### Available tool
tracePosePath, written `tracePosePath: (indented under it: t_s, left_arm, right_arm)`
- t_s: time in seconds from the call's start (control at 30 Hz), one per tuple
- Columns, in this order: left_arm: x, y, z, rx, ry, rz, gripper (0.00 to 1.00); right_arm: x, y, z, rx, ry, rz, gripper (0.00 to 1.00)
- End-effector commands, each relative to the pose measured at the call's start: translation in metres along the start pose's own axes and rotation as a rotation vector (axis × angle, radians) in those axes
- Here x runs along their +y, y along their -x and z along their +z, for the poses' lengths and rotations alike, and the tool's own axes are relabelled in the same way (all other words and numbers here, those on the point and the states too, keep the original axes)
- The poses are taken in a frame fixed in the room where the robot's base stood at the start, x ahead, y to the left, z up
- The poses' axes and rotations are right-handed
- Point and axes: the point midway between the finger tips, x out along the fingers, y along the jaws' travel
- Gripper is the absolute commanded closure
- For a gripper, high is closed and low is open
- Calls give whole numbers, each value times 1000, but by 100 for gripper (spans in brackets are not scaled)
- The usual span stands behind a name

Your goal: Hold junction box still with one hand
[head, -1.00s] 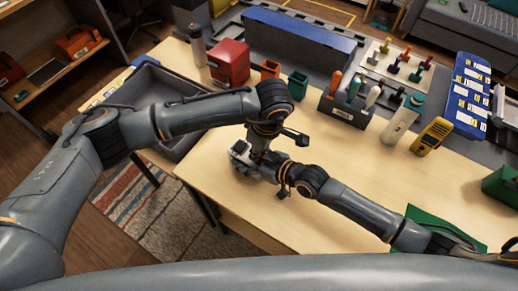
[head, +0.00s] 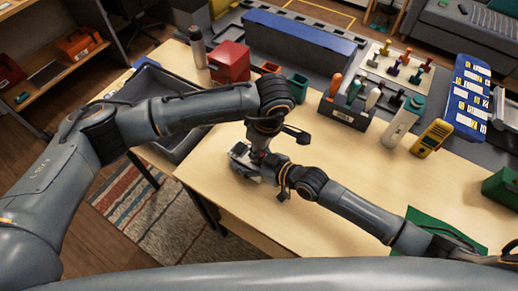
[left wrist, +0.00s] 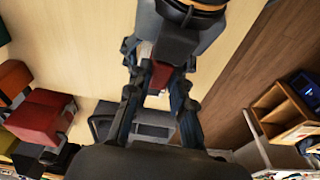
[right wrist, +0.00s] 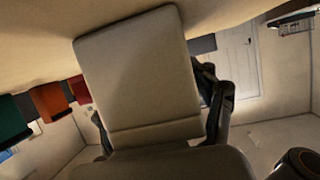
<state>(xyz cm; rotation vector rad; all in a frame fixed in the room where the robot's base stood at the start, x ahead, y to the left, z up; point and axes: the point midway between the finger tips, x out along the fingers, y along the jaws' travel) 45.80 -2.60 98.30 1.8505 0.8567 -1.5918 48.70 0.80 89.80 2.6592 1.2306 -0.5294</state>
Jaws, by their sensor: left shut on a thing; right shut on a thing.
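The junction box (head: 240,156), a small pale grey box, rests on the wooden table near its left front edge, mostly hidden by my grippers. In the right wrist view it is a large pale panel (right wrist: 140,70) between the fingers of my right gripper (right wrist: 165,110), which is shut on it. In the head view my right gripper (head: 266,170) reaches it from the right. My left gripper (head: 258,150) points down at the box from above. In the left wrist view its fingers (left wrist: 160,80) are shut around a small dark-red part (left wrist: 160,74); what this belongs to is unclear.
A grey tray (head: 182,150) lies left of the box. A red box (head: 230,62), small bins (head: 297,88), a tool holder (head: 345,112), a white bottle (head: 402,122) and a yellow meter (head: 432,138) stand toward the back. The table's middle is clear.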

Motion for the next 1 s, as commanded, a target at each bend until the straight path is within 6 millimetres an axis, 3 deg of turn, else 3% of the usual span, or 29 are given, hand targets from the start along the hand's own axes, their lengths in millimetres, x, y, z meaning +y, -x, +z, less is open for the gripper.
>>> tracePosePath:
  t_s: [1.0]
  left_arm:
    - [0, 22, -4, 1, 0, 2, 100]
  right_arm:
    - [0, 0, 0, -1, 0, 0, 75]
